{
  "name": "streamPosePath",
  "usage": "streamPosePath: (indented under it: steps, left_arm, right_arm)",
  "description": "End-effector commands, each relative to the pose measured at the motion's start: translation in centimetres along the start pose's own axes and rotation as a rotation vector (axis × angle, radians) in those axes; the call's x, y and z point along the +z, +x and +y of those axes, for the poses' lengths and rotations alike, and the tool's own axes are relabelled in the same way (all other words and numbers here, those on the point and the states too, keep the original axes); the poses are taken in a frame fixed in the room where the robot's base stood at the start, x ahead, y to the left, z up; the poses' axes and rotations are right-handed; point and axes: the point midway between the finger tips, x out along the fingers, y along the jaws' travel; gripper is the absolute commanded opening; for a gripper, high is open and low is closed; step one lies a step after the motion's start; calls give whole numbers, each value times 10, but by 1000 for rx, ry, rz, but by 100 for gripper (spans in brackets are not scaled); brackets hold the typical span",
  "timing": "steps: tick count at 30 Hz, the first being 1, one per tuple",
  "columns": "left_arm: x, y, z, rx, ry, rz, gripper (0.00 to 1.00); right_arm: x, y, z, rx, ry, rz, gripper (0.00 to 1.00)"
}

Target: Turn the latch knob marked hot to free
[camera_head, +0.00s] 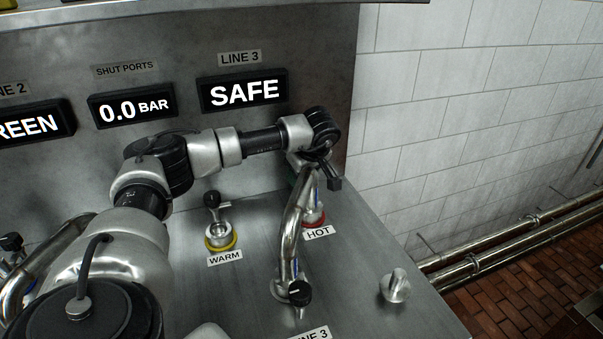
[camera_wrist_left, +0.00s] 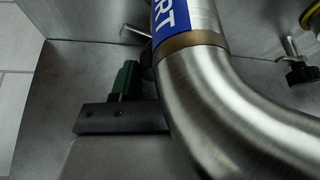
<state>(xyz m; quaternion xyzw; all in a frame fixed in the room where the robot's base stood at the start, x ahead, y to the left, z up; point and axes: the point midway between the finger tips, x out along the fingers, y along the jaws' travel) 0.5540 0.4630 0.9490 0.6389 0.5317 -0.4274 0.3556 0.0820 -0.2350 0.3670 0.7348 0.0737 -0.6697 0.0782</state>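The hot knob stands on the steel panel, with its red ring (camera_head: 315,218) just above the HOT label (camera_head: 318,232). My left gripper (camera_head: 324,172) and a bent steel pipe (camera_head: 293,225) hide its upper part. The gripper is over the knob, behind the pipe's upper end; I cannot tell whether it touches the knob. In the left wrist view, the pipe (camera_wrist_left: 205,85) covers much of the picture. A dark gripper part (camera_wrist_left: 120,118) with a green piece (camera_wrist_left: 125,80) shows beside it. The finger gap is hidden. My right gripper is not in view.
The warm knob (camera_head: 218,232) with a yellow ring stands left of the pipe. A black knob (camera_head: 299,292) sits at the pipe's lower end and a metal knob (camera_head: 395,287) at the right. A display (camera_head: 243,92) reads SAFE.

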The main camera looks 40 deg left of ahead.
Motion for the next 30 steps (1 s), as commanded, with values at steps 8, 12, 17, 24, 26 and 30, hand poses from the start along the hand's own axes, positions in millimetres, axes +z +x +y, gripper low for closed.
streamPosePath:
  steps: [8,12,17,24,26,30]
  left_arm:
    - [0,0,0,1,0,1,67]
    - [0,-1,0,1,1,1,67]
    - [0,-16,1,4,1,1,67]
    - [0,-64,1,6,1,0,67]
    - [0,-75,1,5,2,0,67]
    - [0,-96,1,3,1,1,67]
  right_arm:
    - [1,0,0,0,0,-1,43]
    - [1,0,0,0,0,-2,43]
    - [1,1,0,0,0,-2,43]
    - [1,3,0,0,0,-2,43]
    - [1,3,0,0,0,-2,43]
    - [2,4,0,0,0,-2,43]
